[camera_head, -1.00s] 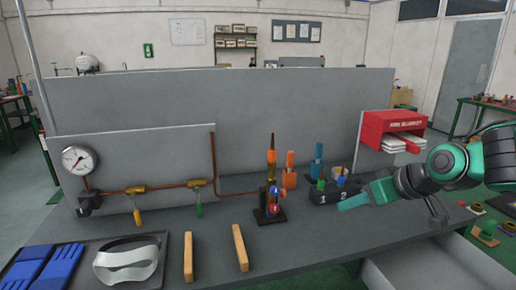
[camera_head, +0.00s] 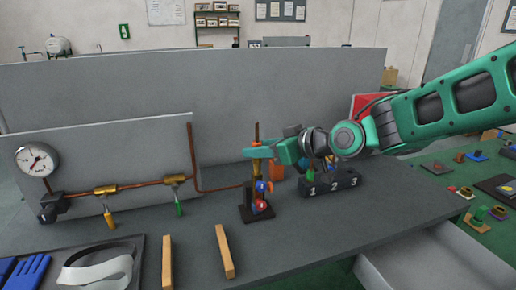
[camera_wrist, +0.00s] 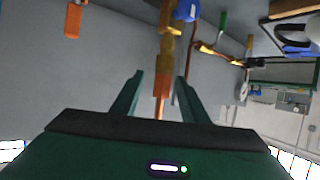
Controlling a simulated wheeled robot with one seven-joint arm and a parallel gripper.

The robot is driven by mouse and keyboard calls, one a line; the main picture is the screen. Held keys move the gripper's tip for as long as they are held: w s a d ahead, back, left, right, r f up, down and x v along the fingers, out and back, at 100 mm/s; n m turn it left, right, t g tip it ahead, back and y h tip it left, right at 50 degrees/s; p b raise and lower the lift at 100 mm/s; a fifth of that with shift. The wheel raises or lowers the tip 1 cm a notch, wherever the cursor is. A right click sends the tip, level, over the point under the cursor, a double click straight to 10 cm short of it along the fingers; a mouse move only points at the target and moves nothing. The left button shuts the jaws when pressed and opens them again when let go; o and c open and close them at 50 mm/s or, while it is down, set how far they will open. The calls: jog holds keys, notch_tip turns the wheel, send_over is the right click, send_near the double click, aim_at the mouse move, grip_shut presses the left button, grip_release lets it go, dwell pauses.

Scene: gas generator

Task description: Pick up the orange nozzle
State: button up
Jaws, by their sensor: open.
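The orange nozzle (camera_wrist: 161,82) sits at the end of a brass stem (camera_wrist: 166,48) in the wrist view. My gripper (camera_wrist: 159,77) is open, with one finger on each side of the nozzle and visible gaps between. In the head view my gripper (camera_head: 254,152) is at the top of the torch stand (camera_head: 257,208), level with the nozzle, and its fingers hide most of the nozzle. A thin brownish tip shows above the fingers. Red and blue knobs sit lower on the stand.
A dark numbered block (camera_head: 331,182) stands right of the torch stand, with an orange piece (camera_head: 276,171) behind. A grey panel (camera_head: 110,165) with gauge, copper pipe and valves is on the left. Two wooden bars (camera_head: 225,252) lie in front. An upright grey partition (camera_head: 200,95) stands behind.

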jog(key=x, duration=0.5)
jog(key=shift+s, duration=0.1)
grip_shut()
